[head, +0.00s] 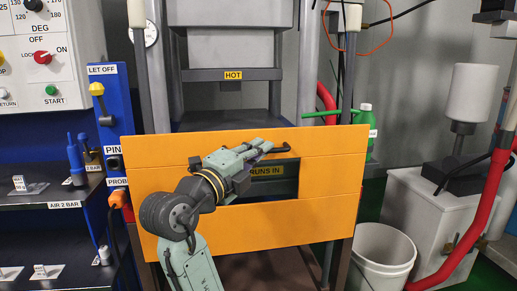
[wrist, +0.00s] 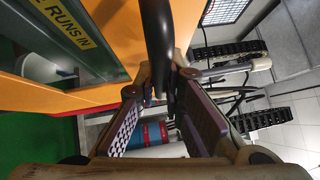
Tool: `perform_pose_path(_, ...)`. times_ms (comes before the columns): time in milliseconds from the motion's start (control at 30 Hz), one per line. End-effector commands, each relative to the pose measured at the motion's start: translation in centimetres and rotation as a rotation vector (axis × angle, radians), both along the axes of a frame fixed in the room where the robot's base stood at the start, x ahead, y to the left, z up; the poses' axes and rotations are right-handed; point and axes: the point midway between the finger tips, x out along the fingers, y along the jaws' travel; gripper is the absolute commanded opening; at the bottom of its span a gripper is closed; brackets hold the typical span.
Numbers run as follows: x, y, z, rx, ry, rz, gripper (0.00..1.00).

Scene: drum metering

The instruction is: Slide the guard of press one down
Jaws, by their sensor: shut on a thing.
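The guard of the press is a wide orange panel (head: 330,160) across the front of the press, below the opening marked HOT. A dark bar handle (head: 281,149) runs along its upper part. My gripper (head: 260,148) reaches the handle from the front. In the wrist view, the black handle bar (wrist: 157,40) passes between the two fingers of my gripper (wrist: 160,105), which is shut on it. The arm hides much of the bar and part of the panel in the head view. A window in the panel shows a yellow label (head: 267,170) ending in "RUNS IN".
A control panel (head: 40,60) and a blue post (head: 112,125) stand at the left. A green bottle (head: 364,130) is behind the panel's right end. A white bucket (head: 381,255) and a red pipe (head: 470,230) stand at the right.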

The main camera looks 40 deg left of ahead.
Motion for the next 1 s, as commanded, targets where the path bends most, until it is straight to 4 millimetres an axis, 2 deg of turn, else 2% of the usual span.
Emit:
perform_pose_path(33,-0.1,0.1,-3.3,0.0,0.005,0.003,0.0)
perform_pose_path(200,-0.1,0.0,-8.3,0.002,0.004,0.001,0.0)
perform_pose_path(400,-0.1,0.1,-13.0,0.001,0.004,0.002,0.0)
perform_pose_path(533,-0.1,0.1,-15.1,0.002,0.004,0.002,0.0)
perform_pose_path(700,-0.1,0.0,-16.8,0.002,0.003,0.002,0.0)
perform_pose_path(1000,-0.1,0.0,-17.5,0.0,0.006,0.001,0.0)
